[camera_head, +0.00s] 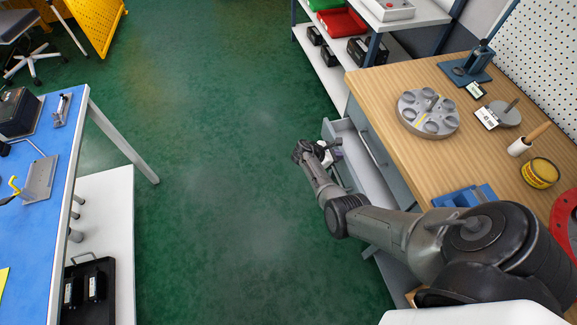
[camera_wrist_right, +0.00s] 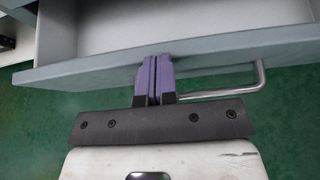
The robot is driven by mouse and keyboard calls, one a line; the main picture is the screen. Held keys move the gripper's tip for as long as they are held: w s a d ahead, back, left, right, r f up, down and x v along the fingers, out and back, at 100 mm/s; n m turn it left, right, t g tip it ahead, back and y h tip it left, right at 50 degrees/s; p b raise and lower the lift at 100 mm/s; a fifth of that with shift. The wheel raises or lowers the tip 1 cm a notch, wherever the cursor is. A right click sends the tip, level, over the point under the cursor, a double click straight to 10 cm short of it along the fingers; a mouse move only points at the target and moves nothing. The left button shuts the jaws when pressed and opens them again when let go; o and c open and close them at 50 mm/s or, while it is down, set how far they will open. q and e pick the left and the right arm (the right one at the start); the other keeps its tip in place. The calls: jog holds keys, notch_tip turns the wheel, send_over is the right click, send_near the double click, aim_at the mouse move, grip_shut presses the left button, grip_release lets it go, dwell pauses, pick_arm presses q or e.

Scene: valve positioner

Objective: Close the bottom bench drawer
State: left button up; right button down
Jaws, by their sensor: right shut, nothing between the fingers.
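The bottom bench drawer (camera_head: 346,127) is pulled out from under the wooden bench, and its pale interior shows. In the right wrist view its grey front panel (camera_wrist_right: 100,68) crosses the picture, with a metal bar handle (camera_wrist_right: 262,78) on its outer face. My right gripper (camera_wrist_right: 154,62) has its purple fingers closed together with nothing between them. The fingertips are at the panel's outer face beside the handle; I cannot tell if they touch it. In the head view my right gripper (camera_head: 328,150) is at the drawer's front, partly hiding it. My left gripper is not in view.
The wooden bench top (camera_head: 400,85) holds a round grey fixture (camera_head: 428,112), a yellow tin (camera_head: 540,173) and other parts. A shelf with a red bin (camera_head: 342,22) stands beyond it. A blue-topped table (camera_head: 50,135) is at left. The green floor between is clear.

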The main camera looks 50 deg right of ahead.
jog(key=s+d, duration=0.3)
jog(key=d, duration=0.2)
jog(key=shift+s+d+p, duration=0.15)
jog(key=shift+s+p, duration=0.2)
jog(key=shift+p, duration=0.1)
